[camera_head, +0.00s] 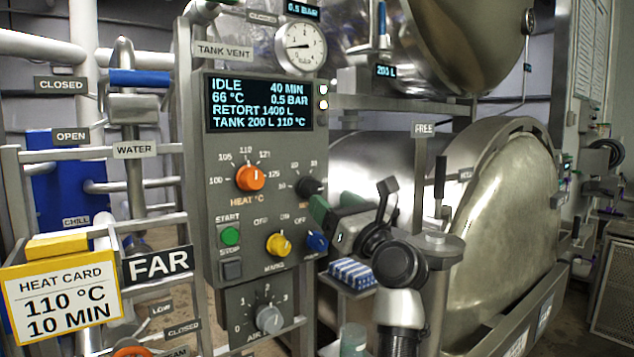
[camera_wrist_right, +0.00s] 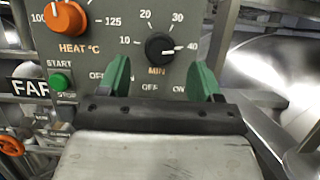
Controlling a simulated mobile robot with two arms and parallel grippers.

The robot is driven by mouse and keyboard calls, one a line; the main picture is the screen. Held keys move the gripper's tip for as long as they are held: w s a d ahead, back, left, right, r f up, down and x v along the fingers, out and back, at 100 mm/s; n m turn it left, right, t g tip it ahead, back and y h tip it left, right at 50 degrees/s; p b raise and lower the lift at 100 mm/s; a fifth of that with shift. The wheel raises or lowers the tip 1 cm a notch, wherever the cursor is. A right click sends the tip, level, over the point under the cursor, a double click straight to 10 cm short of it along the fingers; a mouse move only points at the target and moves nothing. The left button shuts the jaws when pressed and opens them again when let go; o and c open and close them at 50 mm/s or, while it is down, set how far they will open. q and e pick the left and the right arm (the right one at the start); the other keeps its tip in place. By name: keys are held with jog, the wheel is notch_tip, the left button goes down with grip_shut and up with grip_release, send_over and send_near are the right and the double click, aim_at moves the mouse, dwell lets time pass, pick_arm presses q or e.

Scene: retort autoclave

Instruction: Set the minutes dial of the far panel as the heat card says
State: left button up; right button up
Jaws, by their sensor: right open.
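The heat card (camera_head: 63,300) at lower left in the head view reads 110 °C, 10 MIN. The display (camera_head: 258,103) reads IDLE, 40 MIN. My left gripper is not in view.
An orange heat knob (camera_head: 250,177) is left of the minutes dial. Below are a green start button (camera_head: 230,236), yellow knob (camera_head: 279,245), blue knob (camera_head: 316,241) and grey air knob (camera_head: 268,317). A large steel vessel (camera_head: 505,235) stands at right.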

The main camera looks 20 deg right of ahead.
aim_at(317, 189)
jog(key=p+x, duration=0.1)
jog(key=x, duration=0.4)
jog(key=shift+w+f, duration=0.1)
jog(key=shift+w, duration=0.05)
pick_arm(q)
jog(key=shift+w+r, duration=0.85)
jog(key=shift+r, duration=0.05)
pick_arm(e)
jog(key=shift+w+a, duration=0.15)
jog(key=shift+w, duration=0.35)
jog(key=shift+c, duration=0.5)
jog(key=c, duration=0.8)
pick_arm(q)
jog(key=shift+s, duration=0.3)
pick_arm(e)
jog(key=shift+c, duration=0.2)
